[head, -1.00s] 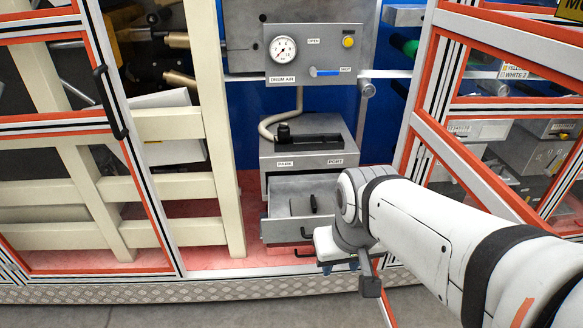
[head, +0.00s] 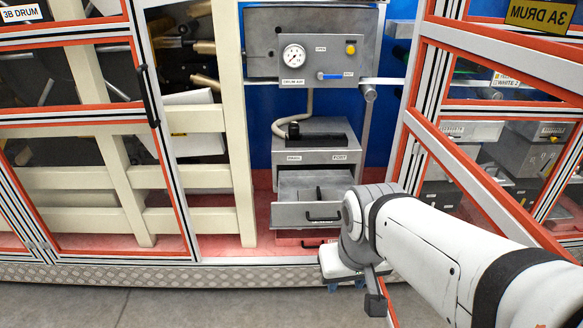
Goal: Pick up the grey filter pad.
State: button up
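I cannot make out a grey filter pad for certain in the head view. A grey cabinet has an open drawer (head: 300,214) with a black handle on its front. A small dark upright piece (head: 318,192) stands in the drawer; I cannot tell what it is. My gripper (head: 347,284) hangs low, in front and to the right of the drawer. My own wrist hides most of it, and only bits of its blue tips show. I see nothing held in it, but its underside is hidden.
A gauge panel (head: 318,62) with a blue lever is above the cabinet. A cream frame (head: 178,120) and an orange-edged door (head: 75,185) stand at left. An orange-edged open door (head: 470,175) stands at right, behind my arm. Grey floor (head: 200,295) is clear in front.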

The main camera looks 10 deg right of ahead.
aim_at(304, 195)
jog(key=u, duration=0.3)
jog(key=i, duration=1.85)
jog(key=z, duration=0.5)
jog(key=k, duration=0.9)
jog(key=z, duration=0.15)
jog(key=i, duration=0.9)
jog(key=u, duration=0.05)
